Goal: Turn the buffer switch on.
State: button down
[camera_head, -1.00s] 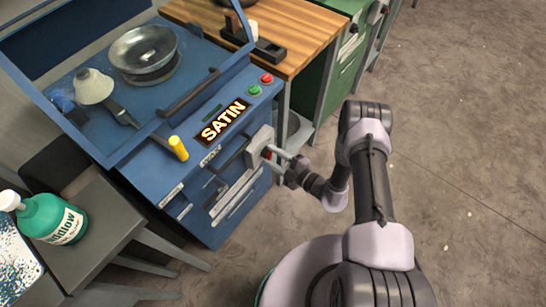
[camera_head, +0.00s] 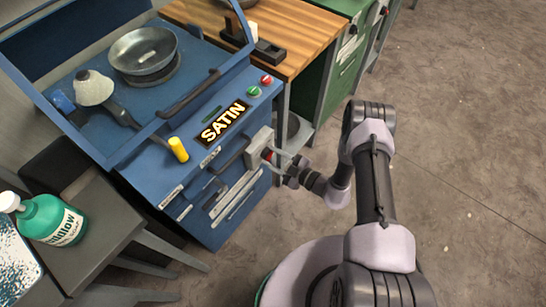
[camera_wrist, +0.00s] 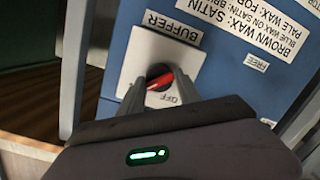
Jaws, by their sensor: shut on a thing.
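In the head view the box (camera_head: 259,147) sits on the side of the blue machine (camera_head: 226,205). My gripper (camera_wrist: 166,78) is at the knob, its two fingers closed on either side of it. The fingers hide part of the knob and of the dial around it. In the head view my gripper (camera_head: 279,158) reaches the box from the right.
Red (camera_head: 266,80) and green (camera_head: 254,91) buttons sit on the machine top beside the SATIN display (camera_head: 224,123). A metal bowl (camera_head: 143,51) lies inside the machine. A wooden-topped bench (camera_head: 290,35) adjoins it. The floor to the right is clear.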

jog(key=shift+w+d+r, duration=0.1)
jog(key=shift+w, duration=0.05)
jog(key=c, duration=1)
grip_release()
jog(key=shift+o, duration=0.6)
jog(key=p+v, duration=0.5)
jog(key=v, duration=1.2)
jog(key=shift+d, duration=0.15)
